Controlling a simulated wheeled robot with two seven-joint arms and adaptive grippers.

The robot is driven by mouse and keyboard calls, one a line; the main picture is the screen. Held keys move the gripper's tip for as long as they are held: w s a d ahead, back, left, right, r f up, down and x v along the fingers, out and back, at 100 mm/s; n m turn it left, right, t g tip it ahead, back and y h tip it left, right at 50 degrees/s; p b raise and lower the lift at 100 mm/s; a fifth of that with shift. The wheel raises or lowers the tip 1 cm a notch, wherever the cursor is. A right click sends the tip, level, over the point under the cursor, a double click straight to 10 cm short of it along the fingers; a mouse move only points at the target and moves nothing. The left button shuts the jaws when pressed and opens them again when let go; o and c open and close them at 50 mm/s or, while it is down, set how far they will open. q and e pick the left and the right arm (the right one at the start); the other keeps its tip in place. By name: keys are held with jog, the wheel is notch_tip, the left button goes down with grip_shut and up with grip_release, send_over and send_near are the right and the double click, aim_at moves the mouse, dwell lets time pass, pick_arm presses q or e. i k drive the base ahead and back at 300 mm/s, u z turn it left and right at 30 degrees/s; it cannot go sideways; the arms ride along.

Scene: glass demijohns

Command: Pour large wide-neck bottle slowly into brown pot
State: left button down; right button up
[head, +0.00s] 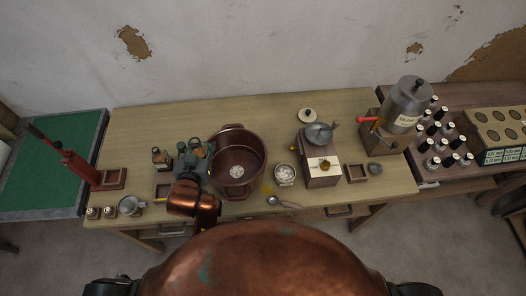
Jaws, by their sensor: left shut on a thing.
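The brown pot (215,171) stands near the middle of the bench, with a small pale patch on its inside floor. My left gripper (194,162) is just left of the pot, close to its rim. It is shut on a brownish glass bottle (198,148), apparently the large wide-neck bottle, mostly hidden by the grey-green fingers. I cannot tell its tilt, and no stream shows. My right gripper is out of view.
A small brown bottle (160,158) stands left of the gripper. A metal cup (130,206) and a red lever press (80,170) are further left.

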aim_at(239, 162)
jog(key=z, duration=2.55)
jog(key=k, duration=0.8)
jog(key=u, duration=1.65)
